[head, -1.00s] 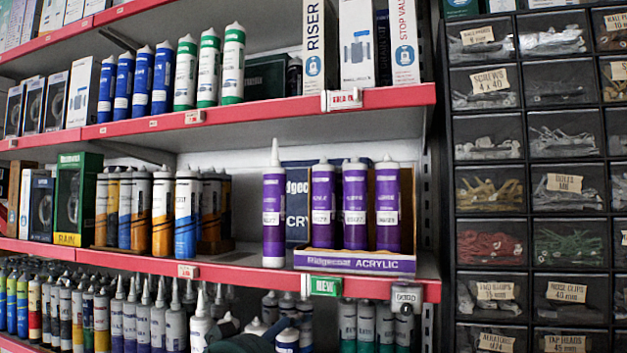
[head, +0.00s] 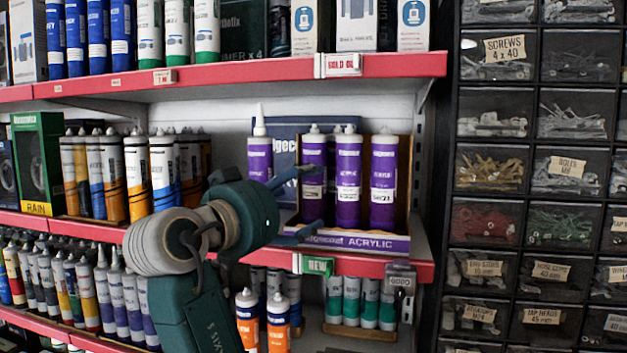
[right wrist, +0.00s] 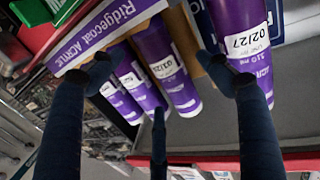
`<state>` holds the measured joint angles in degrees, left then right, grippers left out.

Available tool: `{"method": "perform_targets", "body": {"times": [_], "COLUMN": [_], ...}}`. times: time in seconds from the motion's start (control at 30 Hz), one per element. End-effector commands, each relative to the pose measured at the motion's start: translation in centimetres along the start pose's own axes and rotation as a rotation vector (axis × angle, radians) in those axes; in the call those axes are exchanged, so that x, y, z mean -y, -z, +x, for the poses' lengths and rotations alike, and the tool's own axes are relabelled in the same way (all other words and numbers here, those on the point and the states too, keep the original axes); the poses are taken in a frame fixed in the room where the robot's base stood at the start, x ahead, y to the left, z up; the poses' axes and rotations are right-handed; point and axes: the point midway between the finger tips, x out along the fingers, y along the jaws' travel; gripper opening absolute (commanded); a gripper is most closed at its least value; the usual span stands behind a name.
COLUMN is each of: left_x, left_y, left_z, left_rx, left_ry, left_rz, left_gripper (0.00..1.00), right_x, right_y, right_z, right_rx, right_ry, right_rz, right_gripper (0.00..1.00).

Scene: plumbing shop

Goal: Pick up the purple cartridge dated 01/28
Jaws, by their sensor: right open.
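Several purple cartridges stand upright on the middle shelf. One with a long nozzle (head: 259,155) stands alone at left; the right wrist view shows it labelled 02/27 (right wrist: 243,40). Three more stand in an open display box (head: 372,241): left (head: 314,152), middle (head: 348,165) and right (head: 383,175). Their dates are too small or blurred for me to pick out 01/28. My right gripper (head: 304,203) is open and empty in front of the box's left end. In the right wrist view its spread fingers (right wrist: 160,72) flank the box's left cartridge (right wrist: 173,80), apart from it. My left gripper is out of view.
Orange, blue and white cartridges (head: 137,180) stand left on the same shelf. The upper shelf edge (head: 250,76) runs above the purple ones. A grey price tag holder (head: 400,277) sits at the shelf's right end, near a drawer cabinet (head: 487,150).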

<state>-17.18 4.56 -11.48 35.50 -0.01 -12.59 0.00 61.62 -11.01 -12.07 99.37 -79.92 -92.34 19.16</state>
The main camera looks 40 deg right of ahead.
Motion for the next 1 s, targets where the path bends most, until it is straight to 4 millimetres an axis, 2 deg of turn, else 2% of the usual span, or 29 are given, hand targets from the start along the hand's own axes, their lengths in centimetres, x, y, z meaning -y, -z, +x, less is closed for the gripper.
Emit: {"method": "perform_targets", "body": {"times": [0.03, 0.2, 0.33, 0.53, 0.57, 0.87, 0.9, 1.0], "left_x": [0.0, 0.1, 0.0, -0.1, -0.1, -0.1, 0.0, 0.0], "left_y": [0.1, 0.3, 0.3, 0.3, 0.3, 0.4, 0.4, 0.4], "left_z": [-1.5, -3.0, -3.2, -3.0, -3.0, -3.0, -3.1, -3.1], "left_rx": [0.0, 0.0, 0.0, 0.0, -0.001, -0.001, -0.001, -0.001], "left_ry": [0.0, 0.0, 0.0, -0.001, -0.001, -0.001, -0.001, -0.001], "left_rz": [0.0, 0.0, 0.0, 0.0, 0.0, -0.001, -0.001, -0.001], "left_gripper": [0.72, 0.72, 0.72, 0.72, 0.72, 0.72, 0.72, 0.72], "right_x": [-0.1, -0.1, 0.0, 0.0, 0.0, 0.0, 0.0, -0.1], "right_y": [0.6, 0.3, 0.0, -0.2, -0.2, -0.1, 0.1, 0.1], "right_z": [0.9, 3.1, 3.8, 3.8, 3.8, 3.8, 3.8, 3.8], "right_rx": [0.0, 0.0, -0.001, 0.0, 0.0, -0.001, -0.005, -0.005], "right_ry": [-0.005, -0.004, -0.002, -0.001, -0.001, -0.001, -0.001, -0.001], "right_rz": [-0.003, -0.001, -0.001, 0.0, 0.0, 0.0, 0.002, 0.002], "right_gripper": [0.77, 0.77, 0.77, 0.77, 0.73, 0.13, 0.09, 0.09]}}
